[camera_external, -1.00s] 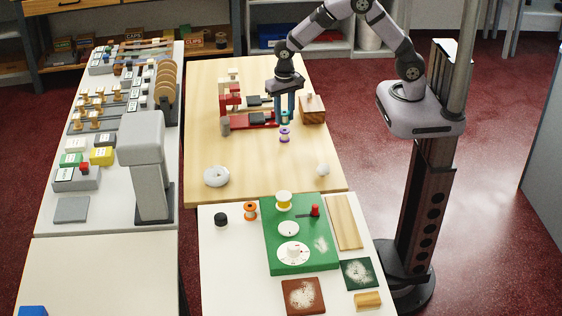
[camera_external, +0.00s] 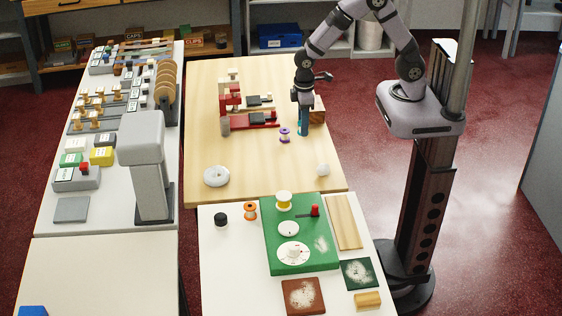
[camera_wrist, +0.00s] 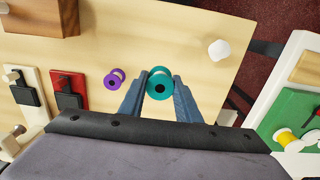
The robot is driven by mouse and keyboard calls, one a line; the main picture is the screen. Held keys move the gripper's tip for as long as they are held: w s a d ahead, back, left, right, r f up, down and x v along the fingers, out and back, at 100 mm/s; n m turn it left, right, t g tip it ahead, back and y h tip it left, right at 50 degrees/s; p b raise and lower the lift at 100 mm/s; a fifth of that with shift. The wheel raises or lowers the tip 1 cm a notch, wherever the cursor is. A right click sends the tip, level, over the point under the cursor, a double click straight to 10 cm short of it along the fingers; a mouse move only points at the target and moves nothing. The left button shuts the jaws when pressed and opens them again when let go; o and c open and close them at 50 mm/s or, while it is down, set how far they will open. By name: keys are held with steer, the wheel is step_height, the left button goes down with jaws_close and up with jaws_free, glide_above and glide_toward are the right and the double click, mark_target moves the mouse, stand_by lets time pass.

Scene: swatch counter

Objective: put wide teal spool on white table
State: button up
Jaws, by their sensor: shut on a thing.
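The wide teal spool (camera_wrist: 160,84) sits between my gripper's two blue fingertips in the wrist view, with its dark centre hole facing the camera. My gripper (camera_external: 304,131) is shut on it over the wooden table; in the external view the fingers hide most of the spool, and only a teal sliver shows. I cannot tell whether the spool touches the wood. A smaller purple spool (camera_external: 285,135) stands just left of my gripper, and also shows in the wrist view (camera_wrist: 115,79). The white table (camera_external: 224,262) is at the front, nearer the external camera.
On the white table are a green board (camera_external: 275,258) with a yellow spool (camera_external: 284,201), an orange spool (camera_external: 250,211) and a black piece (camera_external: 221,219). A red clamp (camera_external: 245,120) and wooden block (camera_external: 318,112) stand near my gripper. The white table's front left is bare.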

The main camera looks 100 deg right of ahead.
stand_by(0.4)
steer(key=w+d+f+b, duration=0.1)
steer(key=d, duration=0.1)
steer(key=w+d+f+m+b, duration=0.1)
steer(key=d+f, duration=0.1)
steer(key=d, duration=0.1)
steer(key=w+d+f+m, duration=0.1)
steer(key=d, duration=0.2)
steer(key=shift+d+f+b, duration=0.1)
steer(key=shift+f+b, duration=0.25)
steer(key=shift+b, duration=0.05)
steer(key=m, duration=0.2)
glide_toward(273, 138)
steer(key=shift+s, duration=0.9)
steer(key=r+m, duration=0.1)
steer(key=w+r+m, duration=0.1)
steer(key=m, duration=0.1)
steer(key=r+m, duration=0.2)
steer(key=shift+w+d+r, duration=0.1)
steer(key=shift+w+d, duration=0.05)
steer(key=shift+w, duration=0.2)
steer(key=shift+f+p, duration=1.15)
steer(key=shift+f, duration=3.9)
